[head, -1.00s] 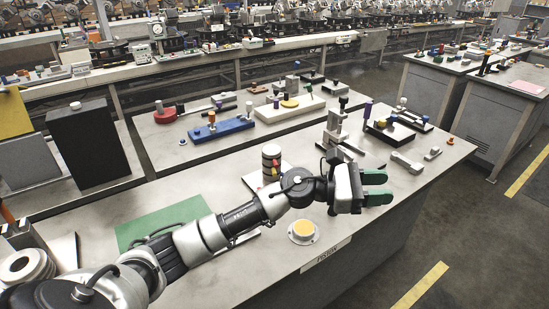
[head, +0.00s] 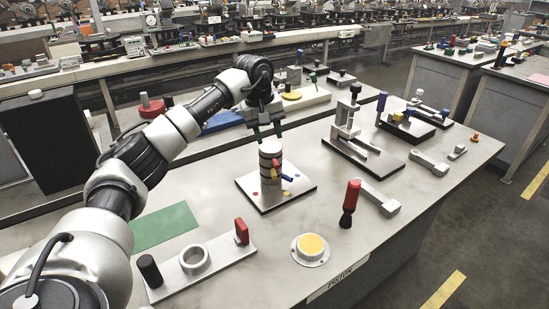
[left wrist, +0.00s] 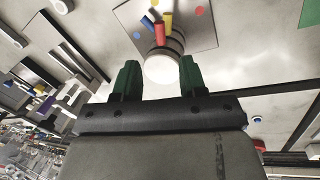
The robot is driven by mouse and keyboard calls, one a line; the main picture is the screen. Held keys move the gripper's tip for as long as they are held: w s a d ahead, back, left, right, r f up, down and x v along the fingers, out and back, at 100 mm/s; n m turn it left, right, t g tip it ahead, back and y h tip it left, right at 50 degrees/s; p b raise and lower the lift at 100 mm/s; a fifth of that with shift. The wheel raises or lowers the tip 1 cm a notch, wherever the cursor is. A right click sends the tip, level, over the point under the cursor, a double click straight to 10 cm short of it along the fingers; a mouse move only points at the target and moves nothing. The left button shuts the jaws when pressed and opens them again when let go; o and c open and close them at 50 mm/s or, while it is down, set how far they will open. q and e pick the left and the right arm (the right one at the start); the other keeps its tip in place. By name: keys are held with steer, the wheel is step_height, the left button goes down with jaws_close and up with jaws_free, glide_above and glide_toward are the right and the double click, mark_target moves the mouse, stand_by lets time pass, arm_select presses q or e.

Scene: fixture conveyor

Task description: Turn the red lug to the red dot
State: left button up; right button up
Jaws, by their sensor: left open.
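A post of stacked dark and light rings with a white top (head: 271,147) stands on a square plate (head: 247,184). The red lug (head: 276,162) sticks out of an upper ring; a yellow lug (head: 276,173) and a blue lug (head: 287,178) are lower. The red dot (head: 255,193) is on the plate's front left part, away from the red lug. In the left wrist view the red lug (left wrist: 160,36) and red dot (left wrist: 199,10) also show. My left gripper (head: 267,132) is open and empty, its green fingers pointing down just above the post. My right gripper is not in view.
A clamp stand (head: 346,135) is right of the post. A red-handled tool (head: 350,203) and yellow-topped disc (head: 311,246) are in front on the right. A fixture with a ring (head: 195,260) and green mat (head: 165,226) lie front left.

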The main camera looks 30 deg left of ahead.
mark_target(275, 161)
arm_select(q)
steer(key=f, duration=0.3)
steer(key=w+f, duration=0.1)
steer(key=f, duration=0.1)
steer(key=shift+w+d+f+p, duration=0.1)
steer(key=shift+d+f+p, duration=0.05)
steer(key=shift+f+p, duration=0.25)
steer(key=shift+w+d+f, duration=0.1)
steer(key=shift+d+f, duration=0.05)
steer(key=shift+f, duration=0.5)
steer(key=shift+w+d+f, duration=0.1)
steer(key=shift+f, duration=0.75)
steer(key=c, duration=0.5)
jaws_close()
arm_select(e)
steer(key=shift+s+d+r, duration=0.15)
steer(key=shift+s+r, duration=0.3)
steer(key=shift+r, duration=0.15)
